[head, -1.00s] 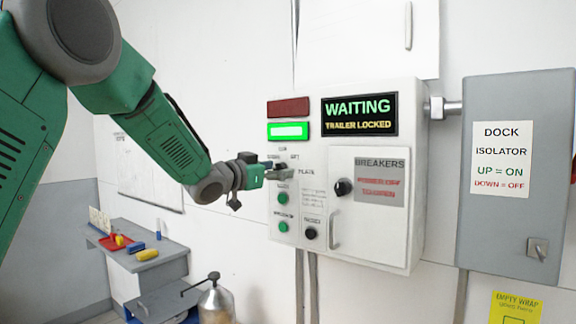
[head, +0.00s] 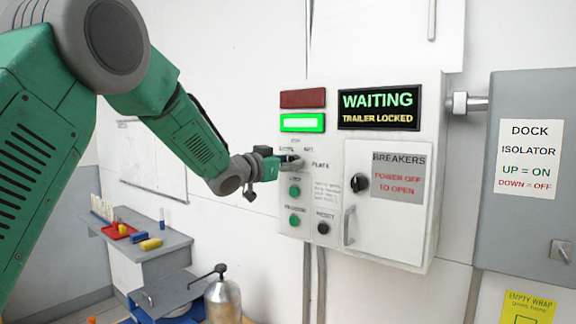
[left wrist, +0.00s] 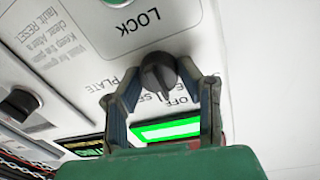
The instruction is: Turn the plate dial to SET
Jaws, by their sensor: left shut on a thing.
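The plate dial (left wrist: 158,73) is a dark round knob on the white control box (head: 320,255), at the upper left of its front, beside the word PLATE. My left gripper (head: 289,161) reaches it from the left. In the left wrist view its two fingers (left wrist: 160,76) stand on either side of the knob, shut on it. That view is upside down, with OFF and part of SET printed near the knob. The fingers and the angle hide which mark the knob points to. My right gripper is not in view.
A green lamp (head: 302,122) is lit under a dark red one (head: 303,98). The display (head: 378,108) reads WAITING, TRAILER LOCKED. Green buttons (head: 294,190) sit below the dial. A breaker door (head: 385,225) and a grey isolator box (head: 520,230) are to the right.

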